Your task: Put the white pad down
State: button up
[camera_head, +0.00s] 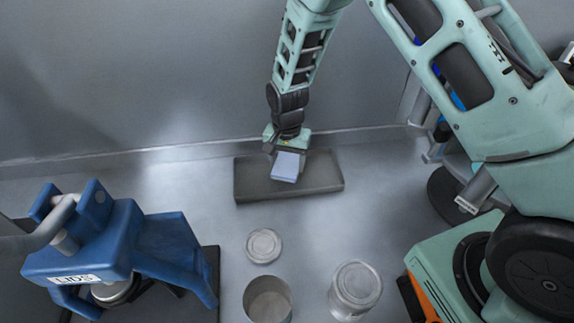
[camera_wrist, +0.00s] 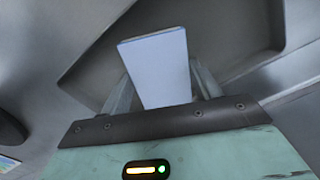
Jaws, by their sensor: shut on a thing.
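The white pad (camera_head: 286,167) is a small pale block held in my gripper (camera_head: 287,153), over the shallow dark grey tray (camera_head: 322,176). In the wrist view the pad (camera_wrist: 157,68) stands out between the two fingers of my gripper (camera_wrist: 160,88), which are shut on its sides. The tray (camera_wrist: 232,30) lies behind and below the pad there. I cannot tell whether the pad touches the tray floor. The tray shows nothing else in it.
A round lid (camera_head: 264,245) lies in front of the tray. An open can (camera_head: 268,298) and a closed can (camera_head: 356,287) stand nearer. A blue press labelled LIDS (camera_head: 120,250) stands at left, and a teal machine (camera_head: 450,265) at right. A wall runs behind the tray.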

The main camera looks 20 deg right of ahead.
aim_at(287, 165)
jog(key=shift+f, duration=1.35)
jog(key=shift+f, duration=0.2)
jog(key=o, duration=1.1)
jog(key=shift+r, duration=0.1)
notch_tip(287, 165, up, 12)
jog(key=b, duration=0.3)
jog(key=s+a+r+n+y, duration=0.1)
jog(key=s+a+r+n, duration=0.25)
jog(key=s, duration=0.35)
jog(key=s+a+r+n, duration=0.3)
jog(key=s+r, duration=0.2)
jog(key=s, duration=0.2)
jog(key=s+d+r+n, duration=0.1)
jog(key=s+r+n, duration=0.1)
jog(key=s+n, duration=0.6)
jog(key=s, duration=0.7)
jog(key=shift+s+d, duration=0.15)
jog(key=shift+d, duration=0.1)
